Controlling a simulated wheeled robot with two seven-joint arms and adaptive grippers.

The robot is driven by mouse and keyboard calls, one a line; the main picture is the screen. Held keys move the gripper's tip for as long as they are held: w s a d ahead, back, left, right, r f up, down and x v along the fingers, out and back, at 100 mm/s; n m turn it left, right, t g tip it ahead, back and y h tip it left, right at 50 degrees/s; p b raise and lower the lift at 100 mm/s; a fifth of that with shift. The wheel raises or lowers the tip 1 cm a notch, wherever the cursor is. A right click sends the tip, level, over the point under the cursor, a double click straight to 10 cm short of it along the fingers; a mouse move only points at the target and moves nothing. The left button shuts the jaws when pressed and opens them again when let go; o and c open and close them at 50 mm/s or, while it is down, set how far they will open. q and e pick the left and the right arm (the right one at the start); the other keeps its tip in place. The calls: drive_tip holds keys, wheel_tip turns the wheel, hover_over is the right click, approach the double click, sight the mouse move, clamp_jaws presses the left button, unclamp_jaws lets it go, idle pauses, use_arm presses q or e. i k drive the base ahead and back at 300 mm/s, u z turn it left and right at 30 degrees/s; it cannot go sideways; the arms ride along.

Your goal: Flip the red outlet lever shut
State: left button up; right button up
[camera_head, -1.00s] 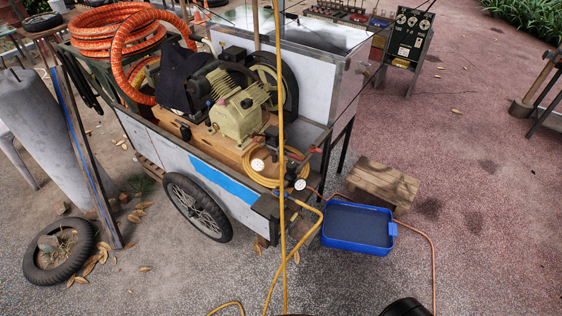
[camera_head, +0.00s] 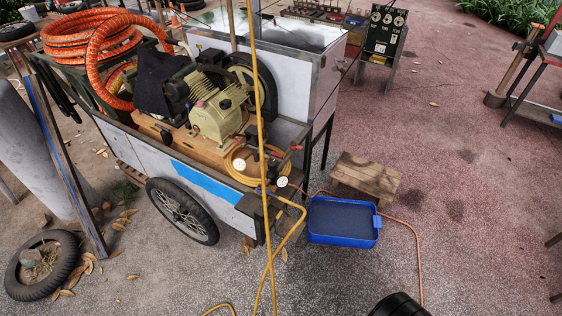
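The compressor (camera_head: 218,117), with a cream pump body, sits on the wooden deck of a two-wheeled cart (camera_head: 130,146). At the cart's near right corner are pipe fittings with two white gauges, one higher (camera_head: 239,164) and one lower (camera_head: 282,181). A small red part (camera_head: 295,147) shows beside these fittings and looks like the red lever. It is too small to tell its angle or whether it is open or shut. Neither of my grippers is in view.
A yellow hose (camera_head: 262,120) crosses in front of the fittings. A blue tray (camera_head: 344,221) and a wooden crate (camera_head: 365,178) stand on the ground to their right. A dark rounded thing shows at the bottom edge. Open paving lies to the right.

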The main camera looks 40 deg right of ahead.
sight(273, 153)
drive_tip(key=k, duration=0.3)
drive_tip(key=z, duration=0.5)
drive_tip(key=i, duration=0.85)
drive_tip(key=z, duration=0.75)
